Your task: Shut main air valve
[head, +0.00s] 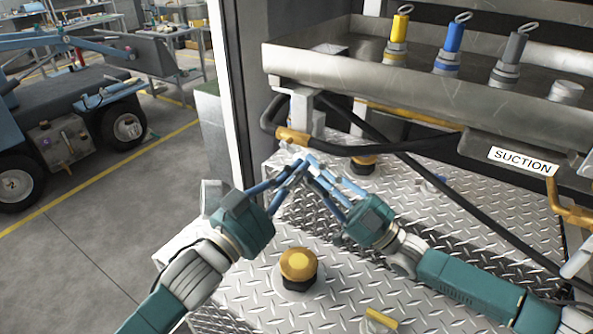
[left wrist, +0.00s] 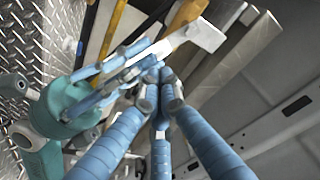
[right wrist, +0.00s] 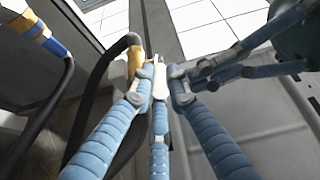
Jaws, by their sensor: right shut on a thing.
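A brass fitting (head: 292,137) on a black hose sits under the front left corner of the metal tray. It also shows in the left wrist view (left wrist: 187,14) and right wrist view (right wrist: 135,60). A pale, lever-like piece (right wrist: 160,82) lies beside it; I cannot tell for sure that this is the main air valve. My right gripper (head: 308,163) is shut around this piece, which shows between its fingers in the right wrist view. My left gripper (head: 299,166) is close beside it, its fingertips drawn together with nothing visible between them. The fingers hide part of the piece.
The metal tray (head: 350,80) with yellow, blue and grey capped fittings stands above. Black hoses (head: 450,190) cross the diamond-plate deck (head: 350,270). A brass cap (head: 298,264) rises between my arms. Open floor and a blue cart (head: 70,130) are left.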

